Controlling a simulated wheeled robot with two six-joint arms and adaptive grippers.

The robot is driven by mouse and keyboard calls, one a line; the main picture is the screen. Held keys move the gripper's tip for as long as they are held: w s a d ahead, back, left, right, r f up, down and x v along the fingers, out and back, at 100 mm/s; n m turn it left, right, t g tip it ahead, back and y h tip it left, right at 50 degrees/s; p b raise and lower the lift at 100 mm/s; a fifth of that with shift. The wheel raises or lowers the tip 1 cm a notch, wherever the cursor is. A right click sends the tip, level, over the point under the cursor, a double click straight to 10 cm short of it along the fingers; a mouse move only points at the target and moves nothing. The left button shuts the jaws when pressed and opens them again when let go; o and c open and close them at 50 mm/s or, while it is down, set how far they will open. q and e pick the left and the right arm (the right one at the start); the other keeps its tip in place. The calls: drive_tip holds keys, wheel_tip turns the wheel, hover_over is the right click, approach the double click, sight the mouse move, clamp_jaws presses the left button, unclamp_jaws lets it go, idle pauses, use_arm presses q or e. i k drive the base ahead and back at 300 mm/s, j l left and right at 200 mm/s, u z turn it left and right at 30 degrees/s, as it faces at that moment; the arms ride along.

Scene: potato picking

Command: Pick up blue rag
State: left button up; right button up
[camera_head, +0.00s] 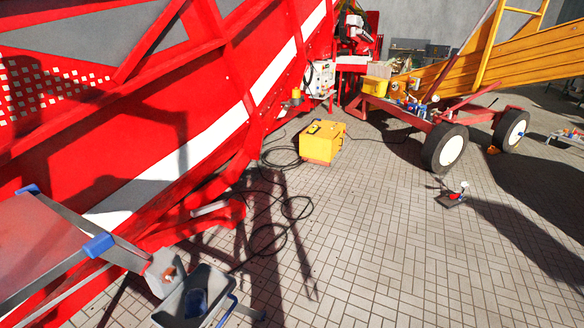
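I see nothing that I can clearly make out as a blue rag. A small dark blue thing (194,303) lies in a grey open bin (168,313) at the bottom left; I cannot tell what it is. Blue pieces (98,244) sit on the grey metal frame at the left and look like fittings. Neither of my grippers shows in this view.
A large red machine (225,85) fills the left. A yellow box (322,141) and looping black cables (284,238) lie on the paved floor. A yellow wheeled conveyor (530,58) stands back right. A small dark-based object (449,201) sits right.

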sight(196, 302)
drive_tip(key=u, duration=1.05)
